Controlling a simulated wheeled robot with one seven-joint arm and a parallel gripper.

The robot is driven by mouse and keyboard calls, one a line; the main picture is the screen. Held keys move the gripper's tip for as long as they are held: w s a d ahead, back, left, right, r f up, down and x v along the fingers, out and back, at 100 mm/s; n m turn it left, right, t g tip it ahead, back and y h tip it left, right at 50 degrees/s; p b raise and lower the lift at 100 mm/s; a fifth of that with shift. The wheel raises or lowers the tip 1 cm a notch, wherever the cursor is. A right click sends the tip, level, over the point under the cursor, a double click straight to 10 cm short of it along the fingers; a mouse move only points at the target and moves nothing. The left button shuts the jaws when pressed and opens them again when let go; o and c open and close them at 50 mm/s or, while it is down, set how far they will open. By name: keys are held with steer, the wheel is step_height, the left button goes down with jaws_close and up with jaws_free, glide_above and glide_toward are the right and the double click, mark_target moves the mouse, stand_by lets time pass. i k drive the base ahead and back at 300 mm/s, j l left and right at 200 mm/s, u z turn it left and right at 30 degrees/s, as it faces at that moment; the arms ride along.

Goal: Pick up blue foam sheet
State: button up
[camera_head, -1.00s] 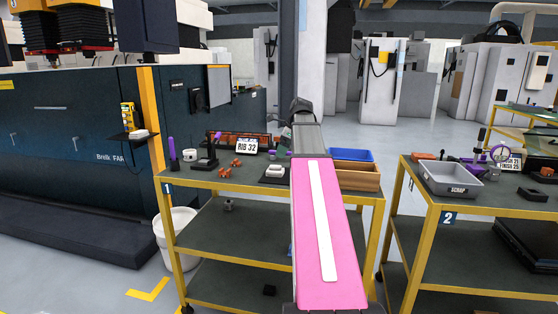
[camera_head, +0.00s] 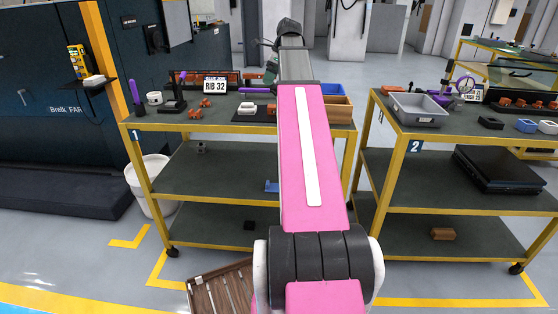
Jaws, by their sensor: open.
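No thing in view is clearly a blue foam sheet. A small blue piece (camera_head: 272,186) shows on the middle shelf of cart 1, partly hidden behind my arm. It is too small to tell what it is. My pink arm stretches forward over cart 1, and its far end is dark. My gripper cannot be made out; the arm hides the space behind it.
Cart 1 (camera_head: 190,183) holds a RIB 32 sign (camera_head: 214,86), orange parts, a blue bin (camera_head: 328,89) and a brown bin (camera_head: 338,108). Cart 2 (camera_head: 400,226) holds a grey bin (camera_head: 418,110) and a black case (camera_head: 500,170). A white bucket (camera_head: 150,183) stands by cart 1. Floor shows between the carts.

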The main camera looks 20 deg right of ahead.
mark_target(274, 187)
steer(key=z, duration=0.65)
steer(key=k, duration=0.3)
